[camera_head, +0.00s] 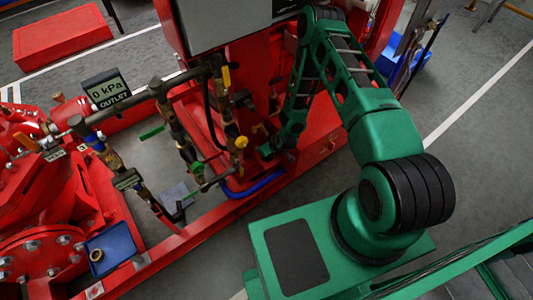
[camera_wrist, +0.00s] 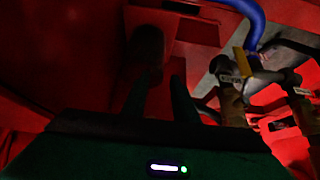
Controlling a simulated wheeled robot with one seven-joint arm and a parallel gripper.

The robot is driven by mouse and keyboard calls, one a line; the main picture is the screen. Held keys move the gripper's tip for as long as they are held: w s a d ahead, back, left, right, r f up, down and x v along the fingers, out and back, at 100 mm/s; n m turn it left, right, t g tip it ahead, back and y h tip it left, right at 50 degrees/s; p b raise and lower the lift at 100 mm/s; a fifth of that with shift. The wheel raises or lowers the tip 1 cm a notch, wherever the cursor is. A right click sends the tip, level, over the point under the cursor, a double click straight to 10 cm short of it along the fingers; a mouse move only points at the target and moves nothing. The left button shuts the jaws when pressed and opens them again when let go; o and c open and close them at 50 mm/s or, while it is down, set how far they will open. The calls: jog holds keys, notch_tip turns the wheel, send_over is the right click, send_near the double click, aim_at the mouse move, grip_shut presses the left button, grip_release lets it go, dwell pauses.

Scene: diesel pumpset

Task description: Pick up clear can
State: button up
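I cannot make out a clear can for certain in either view. A pale grey, partly hidden shape (camera_head: 177,196) lies low behind the pipes in the head view; I cannot tell what it is. My gripper (camera_head: 266,145) is low beside the red pump housing, right of the yellow-handled valve, and small in the head view. In the wrist view its two dark fingers (camera_wrist: 160,100) stand apart with a gap between them. A dark rounded part (camera_wrist: 147,48) shows just beyond the fingertips in deep shadow. Nothing is clearly held.
Pipes with a yellow valve handle (camera_wrist: 242,62) stand close right of my fingers. A blue hose (camera_head: 255,187) curves near my gripper. A blue tray (camera_head: 118,238) holds a small ring (camera_head: 96,255). Grey floor (camera_head: 470,170) lies open at right.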

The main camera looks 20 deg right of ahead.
jog(key=shift+x, duration=0.85)
grip_shut()
dwell(0.8)
